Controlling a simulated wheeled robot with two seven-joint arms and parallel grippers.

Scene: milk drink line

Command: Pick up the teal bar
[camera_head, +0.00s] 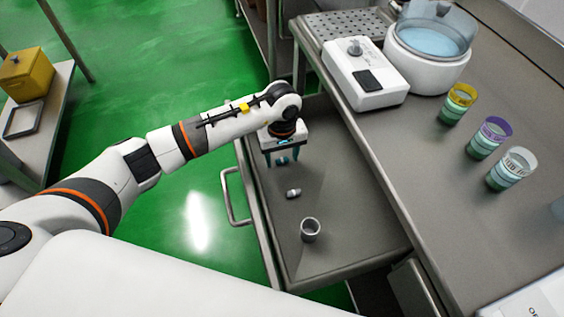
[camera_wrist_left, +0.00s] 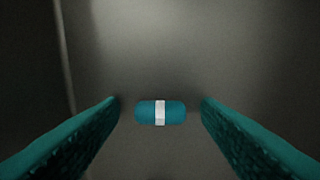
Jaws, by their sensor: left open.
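The teal bar (camera_wrist_left: 145,112) is a short rounded capsule with a white band around its middle. In the left wrist view it lies crosswise on the drawer floor, in the gap between my fingers. My left gripper (camera_wrist_left: 160,101) is open, with a textured teal finger on each side of the bar and space between. In the head view my left gripper (camera_head: 282,157) points down into the open drawer (camera_head: 350,225), and a bit of teal shows between its fingers. Whether the fingertips reach the floor, I cannot tell. My right gripper is not in view.
A grey bar with a pale band (camera_head: 293,193) and a small metal cup (camera_head: 310,230) are in the drawer, nearer the front. The counter at right holds a white device (camera_head: 362,75), a round bath (camera_head: 428,60) and cups with yellow (camera_head: 460,92), purple (camera_head: 494,130) and white (camera_head: 519,162) rims.

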